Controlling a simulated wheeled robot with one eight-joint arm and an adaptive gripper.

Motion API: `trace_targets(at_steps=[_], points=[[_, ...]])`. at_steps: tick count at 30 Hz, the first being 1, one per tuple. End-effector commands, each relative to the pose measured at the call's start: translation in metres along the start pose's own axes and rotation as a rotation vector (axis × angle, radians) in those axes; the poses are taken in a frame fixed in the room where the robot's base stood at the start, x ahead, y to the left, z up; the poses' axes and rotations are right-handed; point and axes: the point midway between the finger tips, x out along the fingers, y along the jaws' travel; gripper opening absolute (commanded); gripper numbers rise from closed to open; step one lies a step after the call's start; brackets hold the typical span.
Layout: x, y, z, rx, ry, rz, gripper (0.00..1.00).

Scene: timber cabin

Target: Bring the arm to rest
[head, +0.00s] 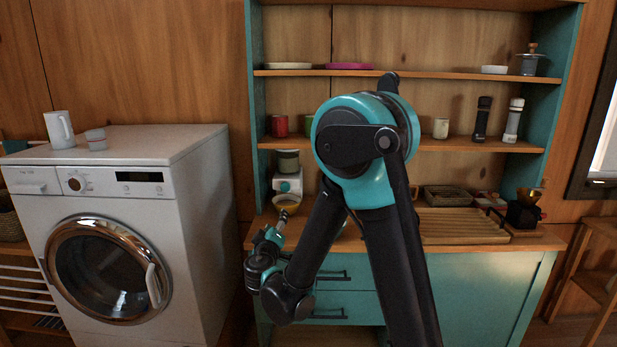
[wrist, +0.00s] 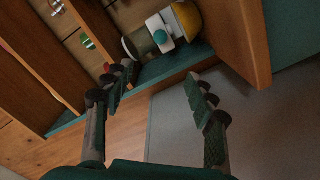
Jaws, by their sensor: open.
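My arm is bent in front of the teal shelf unit, with its elbow high and its forearm slanting down to the left. My gripper (head: 283,216) points up and away toward the left end of the counter, just below a yellow bowl (head: 287,201) in the picture. In the wrist view my gripper (wrist: 160,76) is open, its two fingers wide apart with nothing between them. The yellow bowl (wrist: 187,19) and a white appliance with a teal knob (wrist: 162,33) lie beyond the fingertips. My arm hides part of the counter and drawers.
A white washing machine (head: 120,210) stands left, with a mug (head: 60,129) and a small container (head: 96,139) on top. A slatted wooden board (head: 455,226) and a dark coffee maker (head: 524,212) occupy the counter's right side. Shelves (head: 450,76) rise behind my arm.

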Motion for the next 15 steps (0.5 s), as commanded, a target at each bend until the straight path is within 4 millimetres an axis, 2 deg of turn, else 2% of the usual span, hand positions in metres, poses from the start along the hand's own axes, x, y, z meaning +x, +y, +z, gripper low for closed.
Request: trace_targets(at_steps=[10, 15], points=[[0.007, 0.033, 0.052, 0.032, -0.148, -0.011, 0.56], [0.004, 0.056, 0.096, 0.064, -0.271, -0.028, 0.56]])
